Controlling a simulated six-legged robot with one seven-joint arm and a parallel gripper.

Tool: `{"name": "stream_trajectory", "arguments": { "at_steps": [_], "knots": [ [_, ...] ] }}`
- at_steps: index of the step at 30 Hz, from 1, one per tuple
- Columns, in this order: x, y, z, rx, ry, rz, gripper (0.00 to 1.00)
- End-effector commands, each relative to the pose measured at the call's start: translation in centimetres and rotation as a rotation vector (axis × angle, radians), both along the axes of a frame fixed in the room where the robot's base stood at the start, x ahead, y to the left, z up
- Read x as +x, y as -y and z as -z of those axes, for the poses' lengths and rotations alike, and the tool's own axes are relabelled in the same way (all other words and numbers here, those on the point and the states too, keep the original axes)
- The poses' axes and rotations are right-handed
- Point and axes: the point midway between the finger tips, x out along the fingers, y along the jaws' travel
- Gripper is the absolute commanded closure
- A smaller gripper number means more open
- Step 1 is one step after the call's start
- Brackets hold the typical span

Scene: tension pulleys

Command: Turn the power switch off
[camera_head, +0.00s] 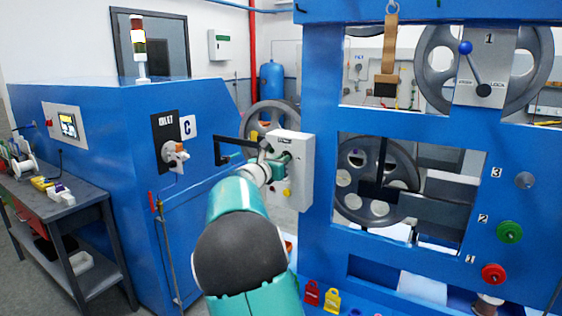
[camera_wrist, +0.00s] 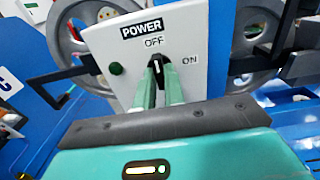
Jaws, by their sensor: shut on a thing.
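The power switch box is a grey-white panel (camera_wrist: 112,52) labelled POWER, with OFF printed above its knob and ON to the right. It also shows in the head view (camera_head: 298,183) on the left side of the blue frame. The switch is a small black knob (camera_wrist: 156,65) standing roughly upright, its upper end towards OFF. My gripper (camera_wrist: 159,78) is shut on the knob, a green finger on each side. The fingers hide the knob's lower part. In the head view my gripper (camera_head: 274,162) is at the box front and the knob is hard to make out.
A dark green round button (camera_wrist: 116,69) sits left of the knob. A black bar handle (camera_head: 228,152) is close on the left, on the blue cabinet (camera_head: 95,125). The blue frame (camera_head: 318,120) with pulley wheels stands to the right.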

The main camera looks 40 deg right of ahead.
Motion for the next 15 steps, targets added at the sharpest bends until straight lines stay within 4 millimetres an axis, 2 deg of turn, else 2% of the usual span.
{"name": "stream_trajectory", "arguments": {
  "at_steps": [6, 7, 10, 15],
  "knots": [
    [0.05, -0.11, 0.21, 0.002, -0.003, -0.001, 1.00],
    [0.05, -0.10, 0.22, 0.002, -0.003, -0.001, 0.85],
    [0.05, -0.09, 0.19, 0.001, -0.003, -0.001, 0.67],
    [0.02, -0.05, 0.11, 0.001, -0.001, 0.000, 0.67]
  ]
}}
